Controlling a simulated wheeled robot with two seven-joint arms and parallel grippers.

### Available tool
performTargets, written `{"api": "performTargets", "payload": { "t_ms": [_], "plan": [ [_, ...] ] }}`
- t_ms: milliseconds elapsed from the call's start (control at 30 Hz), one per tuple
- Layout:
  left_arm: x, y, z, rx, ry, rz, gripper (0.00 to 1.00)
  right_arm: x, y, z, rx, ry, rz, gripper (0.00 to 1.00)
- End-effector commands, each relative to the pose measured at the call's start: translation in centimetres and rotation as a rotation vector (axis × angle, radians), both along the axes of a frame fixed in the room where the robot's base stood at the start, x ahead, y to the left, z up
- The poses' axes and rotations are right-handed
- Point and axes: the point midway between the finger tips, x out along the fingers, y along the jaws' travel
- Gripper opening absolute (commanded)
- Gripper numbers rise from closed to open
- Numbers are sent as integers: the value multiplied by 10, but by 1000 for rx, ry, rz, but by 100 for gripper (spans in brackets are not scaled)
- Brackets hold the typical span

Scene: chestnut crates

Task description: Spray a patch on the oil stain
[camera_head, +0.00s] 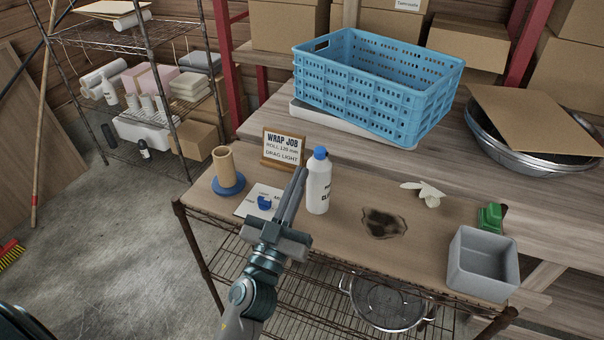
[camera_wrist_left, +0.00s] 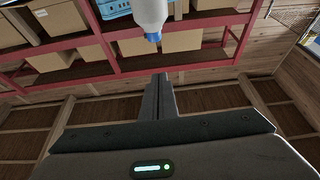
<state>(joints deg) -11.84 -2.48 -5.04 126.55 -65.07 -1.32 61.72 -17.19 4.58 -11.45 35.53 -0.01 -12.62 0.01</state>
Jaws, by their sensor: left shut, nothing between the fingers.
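The oil stain (camera_head: 384,224) is a dark irregular blotch on the brown top of the wire-shelf table, right of centre in the head view. A white bottle with a blue cap (camera_head: 318,185) stands upright left of the stain; it also shows upside down at the top of the left wrist view (camera_wrist_left: 150,12). My left gripper (camera_head: 302,172) is shut and empty, its fingers just left of the bottle in the head view. I cannot tell whether they touch it. The bottle's label is partly unreadable. My right gripper is not in view.
A sign (camera_head: 284,146), a cardboard tube on a blue base (camera_head: 224,164) and a card with a blue item (camera_head: 265,202) stand left. A crumpled white piece (camera_head: 425,193), a green item (camera_head: 490,217) and a grey bin (camera_head: 482,265) lie right. A blue crate (camera_head: 375,90) stands behind.

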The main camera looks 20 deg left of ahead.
Motion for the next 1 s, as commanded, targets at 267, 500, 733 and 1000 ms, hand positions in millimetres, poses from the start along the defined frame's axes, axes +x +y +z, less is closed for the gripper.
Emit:
{"api": "performTargets", "payload": {
  "t_ms": [267, 500, 733, 1000],
  "plan": [
    [32, -1, 19, 3, -1, 0, 0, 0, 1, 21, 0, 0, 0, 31],
    [67, -2, 35, 3, -2, 0, 0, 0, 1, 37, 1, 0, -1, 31],
    [85, -3, 24, 0, 0, 1, 0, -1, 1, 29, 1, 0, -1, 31],
    [86, -3, 3, 1, -1, 0, 0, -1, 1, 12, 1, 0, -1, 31]
  ]
}}
